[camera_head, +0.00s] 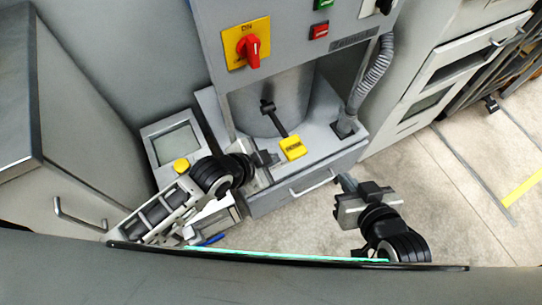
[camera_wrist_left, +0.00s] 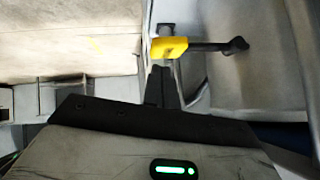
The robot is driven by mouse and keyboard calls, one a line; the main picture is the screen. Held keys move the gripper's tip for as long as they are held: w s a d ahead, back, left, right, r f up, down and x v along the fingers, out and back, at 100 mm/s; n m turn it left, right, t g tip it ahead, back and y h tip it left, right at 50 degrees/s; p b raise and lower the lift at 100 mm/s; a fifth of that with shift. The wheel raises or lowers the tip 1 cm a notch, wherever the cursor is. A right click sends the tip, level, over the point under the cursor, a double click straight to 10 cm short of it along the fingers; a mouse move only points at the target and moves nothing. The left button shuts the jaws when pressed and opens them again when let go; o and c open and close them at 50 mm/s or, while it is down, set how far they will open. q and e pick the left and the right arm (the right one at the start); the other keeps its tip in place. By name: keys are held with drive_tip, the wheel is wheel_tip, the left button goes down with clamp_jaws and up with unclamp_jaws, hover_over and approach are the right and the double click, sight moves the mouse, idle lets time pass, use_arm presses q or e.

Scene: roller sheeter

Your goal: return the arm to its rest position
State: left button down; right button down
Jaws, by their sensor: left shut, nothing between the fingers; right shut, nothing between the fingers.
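My left gripper (camera_head: 266,165) is shut and empty, beside the front left of the machine's base. In the left wrist view its closed fingers (camera_wrist_left: 161,88) point toward a yellow tag (camera_wrist_left: 169,48) on a black handle (camera_wrist_left: 212,46). In the head view the yellow tag (camera_head: 292,147) lies a little right of the left gripper, apart from it. My right gripper (camera_head: 347,183) is shut and empty over the floor, right of the machine's drawer handle.
The grey machine (camera_head: 308,169) has a red rotary switch (camera_head: 249,48) and a corrugated hose (camera_head: 374,75). A screen panel (camera_head: 173,145) stands left of the machine. A grey cabinet (camera_head: 70,165) is at far left. Open floor (camera_head: 465,195) lies to the right.

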idle(0.7)
use_arm(q)
drive_tip(key=s+a+r+n+t+y, duration=0.1)
drive_tip(key=s+a+r+n, duration=0.1)
drive_tip(key=a+n, duration=0.3)
drive_tip(key=s+a+r+n+t+y, duration=0.2)
drive_tip(key=s+a+r+n, duration=0.1)
drive_tip(key=s+a+n, duration=0.1)
drive_tip(key=a+n, duration=0.1)
drive_tip(key=a, duration=0.1)
drive_tip(key=shift+s+a+r+n+t, duration=0.25)
drive_tip(key=shift+s+a+n+t, duration=0.05)
drive_tip(key=shift+s+a+n, duration=0.1)
drive_tip(key=shift+d, duration=0.1)
idle(1.1)
